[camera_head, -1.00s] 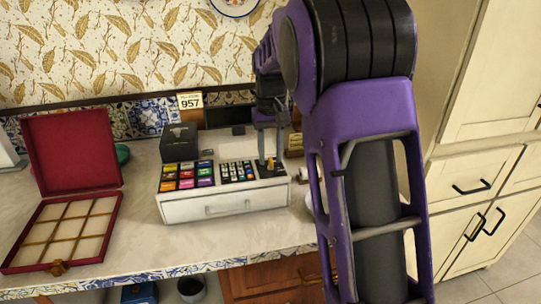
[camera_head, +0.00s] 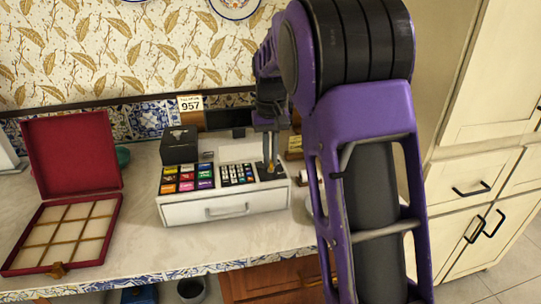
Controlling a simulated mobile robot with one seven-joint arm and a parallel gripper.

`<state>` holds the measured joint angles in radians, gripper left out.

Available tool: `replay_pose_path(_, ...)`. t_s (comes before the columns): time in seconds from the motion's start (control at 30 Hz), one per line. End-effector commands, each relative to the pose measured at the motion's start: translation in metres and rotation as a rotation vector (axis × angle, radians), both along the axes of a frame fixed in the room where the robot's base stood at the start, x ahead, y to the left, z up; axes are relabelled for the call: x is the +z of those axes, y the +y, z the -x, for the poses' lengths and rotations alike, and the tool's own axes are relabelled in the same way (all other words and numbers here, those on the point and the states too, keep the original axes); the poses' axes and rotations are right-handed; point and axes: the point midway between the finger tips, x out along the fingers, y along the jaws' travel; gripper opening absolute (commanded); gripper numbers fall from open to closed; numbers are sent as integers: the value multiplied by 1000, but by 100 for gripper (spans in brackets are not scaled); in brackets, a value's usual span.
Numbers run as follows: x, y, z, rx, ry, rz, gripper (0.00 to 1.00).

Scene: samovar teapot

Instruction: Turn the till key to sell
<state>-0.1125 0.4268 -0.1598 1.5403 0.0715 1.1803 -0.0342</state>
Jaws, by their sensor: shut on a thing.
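The till (camera_head: 222,211) is a white cash register on the counter, with coloured buttons (camera_head: 188,178) and a black keypad (camera_head: 238,174) on top. The small brass till key (camera_head: 270,169) is at the right end of its top panel, partly covered by my gripper. My gripper (camera_head: 270,158) points down over that end and is shut on the key. Which marking the key points to is too small to tell.
An open red box (camera_head: 82,232) with a divided tray stands on the left of the counter. A black box (camera_head: 179,145) and a sign reading 957 (camera_head: 190,103) are at the till's back. Bare counter (camera_head: 140,222) lies between box and till.

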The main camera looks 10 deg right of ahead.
Motion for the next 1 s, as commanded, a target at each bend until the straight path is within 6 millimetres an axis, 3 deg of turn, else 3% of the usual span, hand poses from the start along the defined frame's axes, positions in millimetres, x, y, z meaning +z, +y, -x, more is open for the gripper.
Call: replay_pose_path(1.0, 2, -1, 0, -688, 0, 0, 0)
